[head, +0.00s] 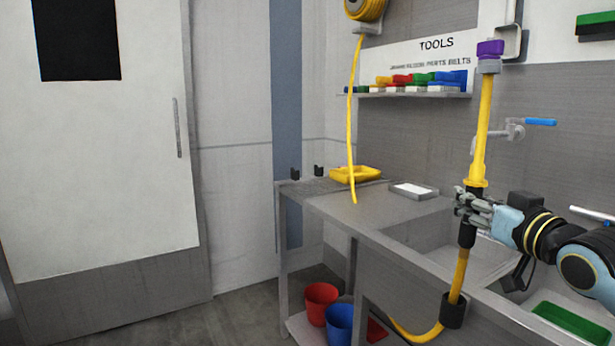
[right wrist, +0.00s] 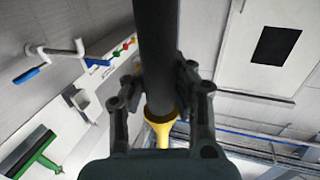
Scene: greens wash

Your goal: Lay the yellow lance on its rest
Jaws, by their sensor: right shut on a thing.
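The yellow lance (head: 482,130) stands nearly upright, tilted slightly, with a purple nozzle (head: 490,48) at its top and a black grip below. My right gripper (head: 466,208) is shut around the black grip, above the counter's front edge. In the right wrist view the black grip (right wrist: 157,50) runs between the fingers of my right gripper (right wrist: 158,85), with a yellow part beyond. Two small black uprights (head: 307,172), perhaps the rest, stand at the counter's far left end. My left gripper is not in view.
The steel counter (head: 345,208) holds a yellow tray (head: 355,174) and a grey tray (head: 413,191). A yellow hose (head: 353,110) hangs from a wall reel (head: 366,9). Sinks and a blue-handled tap (head: 540,122) lie right. Red (head: 320,300) and blue (head: 339,322) buckets stand below.

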